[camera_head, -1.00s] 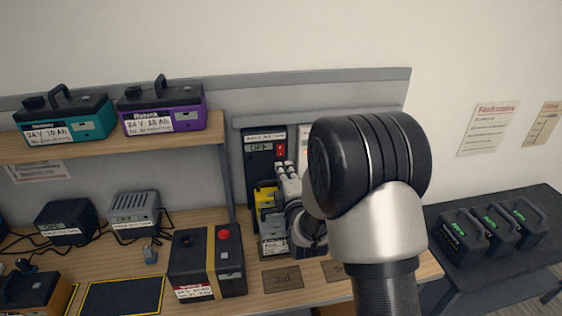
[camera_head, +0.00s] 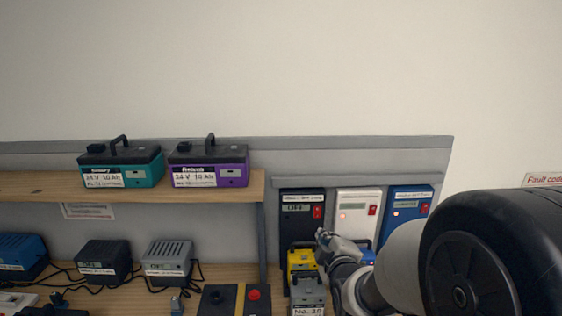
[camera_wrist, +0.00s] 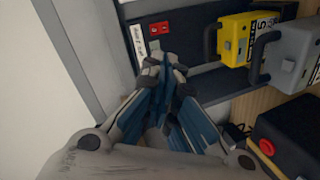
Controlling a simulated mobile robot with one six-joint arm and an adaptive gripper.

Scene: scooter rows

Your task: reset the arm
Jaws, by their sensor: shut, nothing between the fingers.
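My gripper (camera_head: 326,236) is shut and empty in the head view, in front of the wall chargers near the black charger and the yellow battery. In the wrist view my gripper (camera_wrist: 168,68) has its fingertips together, over the black charger (camera_wrist: 173,38) with its red switch. My arm fills the lower right of the head view and hides part of the bench.
Black (camera_head: 302,213), white (camera_head: 357,211) and blue (camera_head: 407,207) chargers hang on the wall. A yellow battery (camera_head: 300,261) and a grey one (camera_head: 308,291) stand below. Teal (camera_head: 121,165) and purple (camera_head: 208,165) batteries sit on the shelf (camera_head: 30,186). The upper wall is clear.

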